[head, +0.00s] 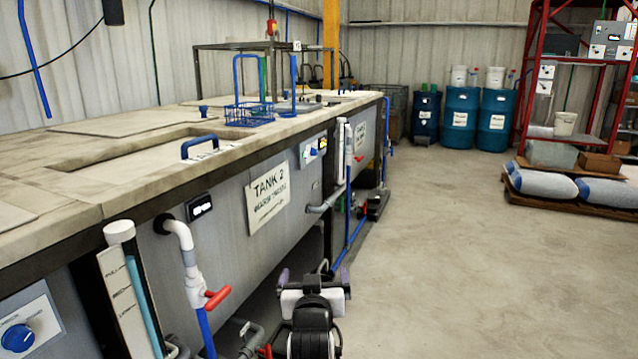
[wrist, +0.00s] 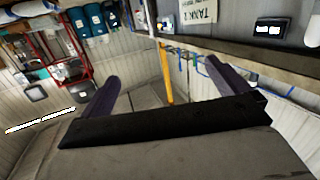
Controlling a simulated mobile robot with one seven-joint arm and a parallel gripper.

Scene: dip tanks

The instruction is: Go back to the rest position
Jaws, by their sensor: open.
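My gripper (head: 314,275) is low in the middle of the head view, in front of the tank row and above the concrete floor. Its two dark purple fingers stand wide apart with nothing between them. In the wrist view my gripper (wrist: 162,72) is also open and empty, with the room behind it seen tilted. The grey tank labelled TANK 2 (head: 228,222) is to the left of my gripper, apart from it as far as I can tell.
A red-handled valve (head: 217,298) and pipes stick out from the tank front near my arm. A blue wire basket (head: 248,113) stands on the tank top. Blue drums (head: 461,117) and a pallet with sacks (head: 575,207) stand farther back. The floor (head: 450,270) at right is clear.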

